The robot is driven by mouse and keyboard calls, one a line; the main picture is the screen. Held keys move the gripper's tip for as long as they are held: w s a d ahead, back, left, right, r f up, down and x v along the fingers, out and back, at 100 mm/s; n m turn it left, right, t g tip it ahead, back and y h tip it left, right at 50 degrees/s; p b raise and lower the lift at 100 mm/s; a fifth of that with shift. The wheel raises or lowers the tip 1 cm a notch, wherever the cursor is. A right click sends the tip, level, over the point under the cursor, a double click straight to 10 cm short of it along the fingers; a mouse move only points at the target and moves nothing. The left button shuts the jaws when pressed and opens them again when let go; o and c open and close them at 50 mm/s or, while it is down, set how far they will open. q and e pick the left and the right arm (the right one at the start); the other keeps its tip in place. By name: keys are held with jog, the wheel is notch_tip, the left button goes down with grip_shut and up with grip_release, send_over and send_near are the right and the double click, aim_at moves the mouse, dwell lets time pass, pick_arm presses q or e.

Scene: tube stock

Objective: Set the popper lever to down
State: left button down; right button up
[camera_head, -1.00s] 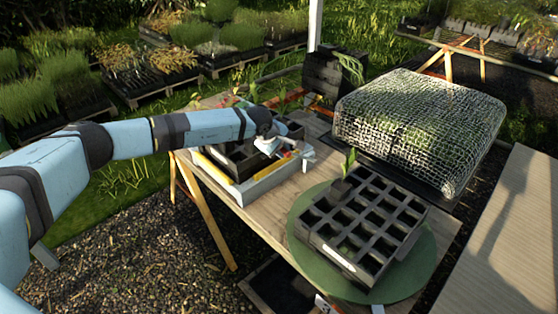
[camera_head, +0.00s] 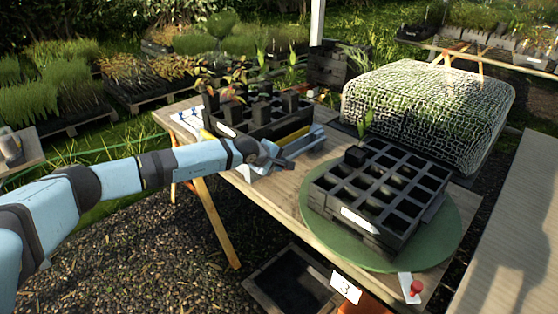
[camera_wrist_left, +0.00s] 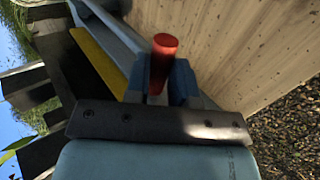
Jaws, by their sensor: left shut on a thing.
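The popper (camera_head: 235,150) is a pale grey frame with a yellow strip, at the left end of the wooden table. A black cell tray (camera_head: 262,128) sits on it, with several dark plugs and seedlings standing above its top. The lever's red handle (camera_wrist_left: 163,48) shows between my gripper's fingers in the left wrist view. My left gripper (camera_head: 268,163) is at the popper's near right corner and shut on this handle (camera_wrist_left: 160,85). The handle is hidden in the head view, and I cannot tell the lever's angle. My right gripper is not in view.
A second black cell tray (camera_head: 375,195) with one seedling sits on a green round turntable (camera_head: 440,240). A red knob (camera_head: 416,287) on a white plate is at the front edge. A mesh-covered block (camera_head: 425,110) stands behind. A dark bin (camera_head: 290,283) is below the table.

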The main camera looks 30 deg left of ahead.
pick_arm(q)
jog(key=shift+s+f+b, duration=0.2)
jog(key=shift+f+b, duration=0.1)
jog(key=shift+f, duration=0.45)
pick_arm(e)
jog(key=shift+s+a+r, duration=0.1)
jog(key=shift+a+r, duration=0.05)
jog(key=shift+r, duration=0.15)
pick_arm(q)
jog(key=shift+s+f, duration=0.1)
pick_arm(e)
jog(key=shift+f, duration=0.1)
pick_arm(q)
jog(key=c, duration=1)
grip_release()
jog(key=shift+o, duration=0.2)
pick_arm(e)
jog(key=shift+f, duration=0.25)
